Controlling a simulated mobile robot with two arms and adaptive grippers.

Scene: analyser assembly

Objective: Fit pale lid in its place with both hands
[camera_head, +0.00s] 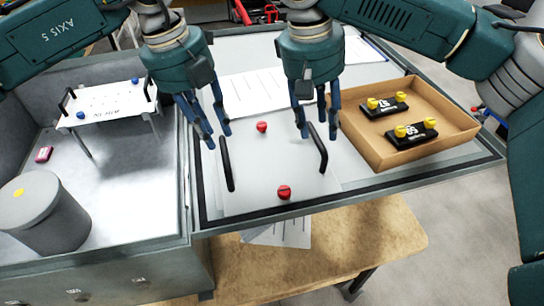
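The pale lid (265,163) is a light grey plate lying flat on the bench, with two upright black handles and two red knobs. Its left handle (227,168) stands below my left gripper (219,138). Its right handle (319,152) stands at my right gripper (318,134). Both grippers point down with fingers spread, their tips around the handle tops. I cannot tell whether they touch. The red knobs are at the back (262,127) and front (284,192) of the plate. The lid's edges are hard to tell from the bench.
A brown tray (387,160) with two black blocks bearing yellow knobs stands at right. In the grey bay at left are a white plate on legs (110,104), a grey cylinder (42,212) and a small red item (44,154). A white sheet (250,90) lies behind the lid.

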